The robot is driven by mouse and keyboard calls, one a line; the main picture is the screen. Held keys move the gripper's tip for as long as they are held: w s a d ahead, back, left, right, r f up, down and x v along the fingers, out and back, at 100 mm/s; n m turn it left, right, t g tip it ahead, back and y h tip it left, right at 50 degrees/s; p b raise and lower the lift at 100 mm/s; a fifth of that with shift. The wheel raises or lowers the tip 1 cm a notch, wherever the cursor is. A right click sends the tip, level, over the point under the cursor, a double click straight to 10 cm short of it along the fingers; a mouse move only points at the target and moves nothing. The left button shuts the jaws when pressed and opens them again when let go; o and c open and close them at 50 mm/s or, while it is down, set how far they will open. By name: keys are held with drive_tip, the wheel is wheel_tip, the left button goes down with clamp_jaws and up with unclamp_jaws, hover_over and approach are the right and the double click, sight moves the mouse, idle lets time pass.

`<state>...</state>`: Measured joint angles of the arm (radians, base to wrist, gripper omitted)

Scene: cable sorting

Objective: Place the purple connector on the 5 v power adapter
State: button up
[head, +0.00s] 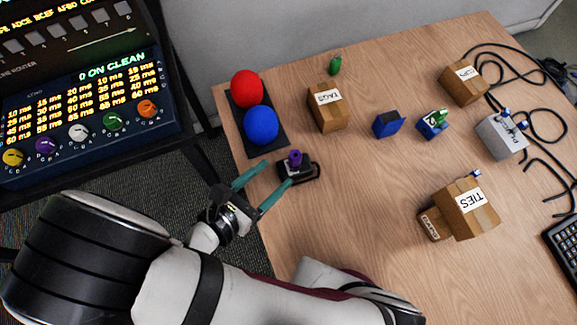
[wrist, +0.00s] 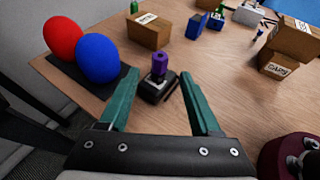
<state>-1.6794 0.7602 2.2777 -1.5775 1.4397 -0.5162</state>
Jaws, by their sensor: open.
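A small purple connector (head: 295,158) stands upright on a black block (head: 298,172) near the left edge of the table. In the wrist view the purple connector (wrist: 158,65) is on top of the black block (wrist: 152,91), between and just beyond my fingers. I cannot read any voltage marking, so which thing is the 5 V power adapter is unclear. My gripper (head: 279,172) is open and empty. Its two teal fingers point toward the black block, one on each side of the connector in the wrist view (wrist: 160,84).
Red (head: 247,88) and blue (head: 261,125) balls sit on a dark tray at left. A TAGS box (head: 325,115), a blue block (head: 387,125), a second blue block (head: 431,128), a grey block (head: 497,141) and a TIES box (head: 455,220) stand around. Bare tabletop lies mid-table.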

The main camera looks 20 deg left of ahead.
drive_tip(key=d+r+m+g+h, duration=0.2)
drive_tip(key=d+r+m+g, duration=0.3)
drive_tip(key=d+m, duration=0.55)
drive_tip(key=d+r+m+g+h, duration=0.2)
drive_tip(key=d+r+m+g, duration=0.1)
drive_tip(key=d+m+g, duration=0.55)
drive_tip(key=s+r+m+y, duration=0.1)
drive_tip(key=m+y, duration=0.2)
drive_tip(key=m, duration=0.3)
drive_tip(key=s+r+m+y, duration=0.1)
drive_tip(key=r+m+y, duration=0.1)
drive_tip(key=m, duration=0.5)
drive_tip(key=s+r+m+y, duration=0.1)
drive_tip(key=s+m+y, duration=0.1)
drive_tip(key=m+y, duration=0.2)
drive_tip(key=shift+d+r+m, duration=0.1)
drive_tip(key=shift+d+m, duration=0.1)
drive_tip(key=shift+m, duration=0.45)
drive_tip(key=shift+d+r+m, duration=0.1)
drive_tip(key=shift+d+m, duration=0.05)
drive_tip(key=shift+m, duration=0.5)
